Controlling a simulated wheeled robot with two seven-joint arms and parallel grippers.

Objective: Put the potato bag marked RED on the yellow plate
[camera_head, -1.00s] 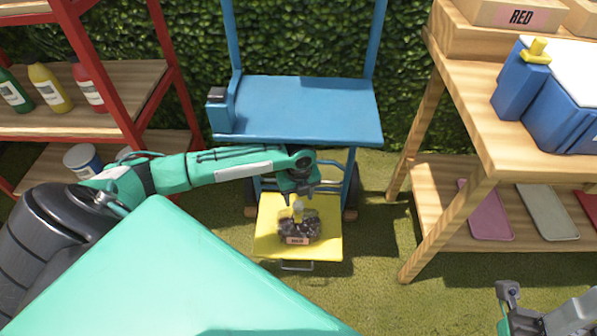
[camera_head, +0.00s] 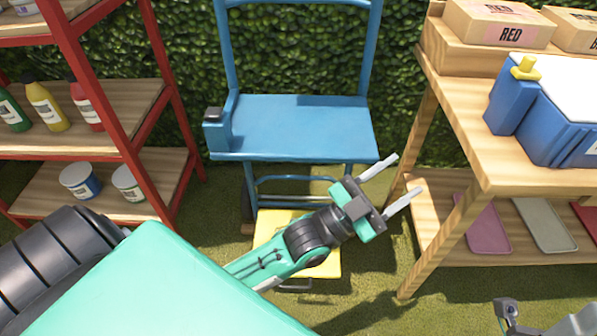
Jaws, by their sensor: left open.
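The yellow plate (camera_head: 277,222) is low at the front of the blue cart, partly covered by my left arm. The potato bag is not visible now; the part of the plate where it sat is behind my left forearm. My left gripper (camera_head: 405,175) is open and empty, its two fingers spread and pointing up and right. It is to the right of the plate, between the blue cart and the wooden table. Part of my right gripper (camera_head: 530,318) shows at the bottom right corner; its jaws are not clear.
The blue cart (camera_head: 300,125) stands in the middle. The wooden table (camera_head: 530,178) at right holds a box marked RED (camera_head: 497,25) and a blue scale (camera_head: 550,110). A red shelf (camera_head: 115,130) with bottles and tins is at left. Grass is open in front of the table.

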